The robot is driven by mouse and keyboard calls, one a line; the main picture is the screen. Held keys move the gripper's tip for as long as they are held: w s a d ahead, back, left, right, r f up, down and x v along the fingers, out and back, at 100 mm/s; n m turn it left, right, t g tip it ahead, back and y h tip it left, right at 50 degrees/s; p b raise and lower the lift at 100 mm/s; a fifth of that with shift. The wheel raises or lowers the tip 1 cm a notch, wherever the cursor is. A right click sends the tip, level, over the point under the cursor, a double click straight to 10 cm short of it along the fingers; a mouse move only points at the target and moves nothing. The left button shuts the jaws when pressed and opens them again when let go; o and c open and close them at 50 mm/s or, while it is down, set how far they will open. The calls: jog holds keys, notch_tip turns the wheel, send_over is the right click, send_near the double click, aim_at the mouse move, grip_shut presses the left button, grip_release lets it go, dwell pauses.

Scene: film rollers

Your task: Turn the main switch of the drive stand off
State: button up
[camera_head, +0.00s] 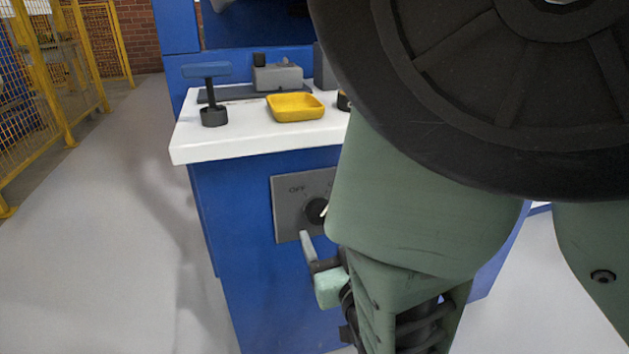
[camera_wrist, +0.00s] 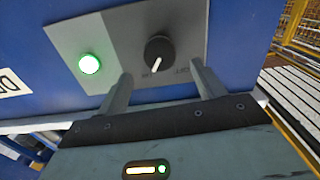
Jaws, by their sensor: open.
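The main switch is a round black knob (camera_wrist: 158,52) with a white pointer line, on a grey plate (camera_wrist: 120,35) on the blue drive stand (camera_head: 235,230). In the head view the knob (camera_head: 314,211) is partly hidden by my arm, and "OFF" is printed to its upper left. The pointer is turned away from OFF, toward the other label, which is too blurred to read. A green lamp (camera_wrist: 89,64) on the plate is lit. My gripper (camera_wrist: 161,70) is open and empty, its fingers spread on either side of the knob's line, seemingly short of it.
The stand's white top (camera_head: 240,140) overhangs above the plate and holds a yellow tray (camera_head: 295,106) and a blue-topped black piece (camera_head: 213,95). A yellow mesh fence (camera_head: 40,80) stands at the left. The floor between is clear.

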aim_at(321, 216)
jog(key=x, duration=0.6)
jog(key=shift+s, duration=0.1)
jog(key=shift+c, duration=0.3)
jog(key=c, duration=0.9)
